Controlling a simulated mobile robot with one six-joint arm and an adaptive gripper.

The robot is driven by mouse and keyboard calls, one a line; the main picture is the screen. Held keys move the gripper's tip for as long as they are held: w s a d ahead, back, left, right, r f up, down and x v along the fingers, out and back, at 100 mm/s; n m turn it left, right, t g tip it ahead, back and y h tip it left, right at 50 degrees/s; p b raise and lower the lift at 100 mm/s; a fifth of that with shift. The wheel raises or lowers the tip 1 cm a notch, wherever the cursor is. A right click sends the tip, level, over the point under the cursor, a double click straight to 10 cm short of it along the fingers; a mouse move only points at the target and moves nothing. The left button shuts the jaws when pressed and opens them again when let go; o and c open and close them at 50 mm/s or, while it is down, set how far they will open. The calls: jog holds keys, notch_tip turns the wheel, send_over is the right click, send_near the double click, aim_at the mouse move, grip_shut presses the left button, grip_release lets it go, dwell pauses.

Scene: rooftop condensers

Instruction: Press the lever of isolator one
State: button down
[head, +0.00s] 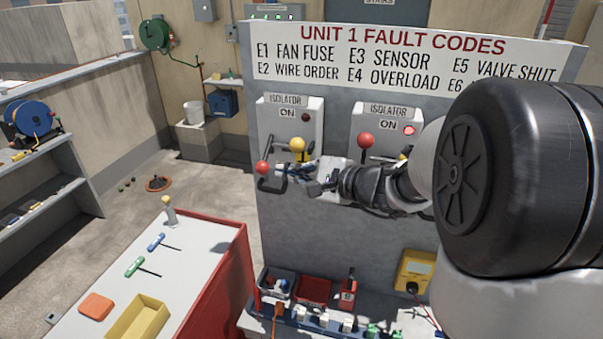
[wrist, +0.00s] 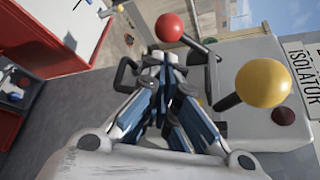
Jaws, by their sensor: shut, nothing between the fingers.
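Two grey isolator boxes are on the panel, the left one (head: 312,112) and the right one (head: 345,128); I cannot read which is isolator one. The left box has a red-ball lever (head: 263,167) pointing out at lower left, a yellow-ball lever (head: 298,145) and a dark lamp (head: 306,117). The right box has a red-ball lever (head: 366,140) and a lit red lamp (head: 409,130). My gripper (head: 312,182) is shut and empty, just below the left box's yellow ball. In the wrist view, the red ball (wrist: 169,27) is beyond the fingertips and the yellow ball (wrist: 263,82) is to their right.
A black handle (wrist: 125,75) lies close beside my fingertips. A fault code sign (head: 410,55) tops the panel. Bins (head: 312,290) and a yellow meter (head: 413,272) are below. A red-sided bench (head: 236,262) with tools stands at left. Floor behind it is mostly clear.

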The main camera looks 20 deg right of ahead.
aim_at(267, 153)
jog(key=shift+x, duration=1.45)
jog(key=shift+r, duration=0.1)
jog(key=shift+s+a+r+m+g+p, duration=0.4)
jog(key=shift+s+a+r+m+p, duration=0.1)
jog(key=shift+s+r+p, duration=0.1)
jog(key=shift+d, duration=0.1)
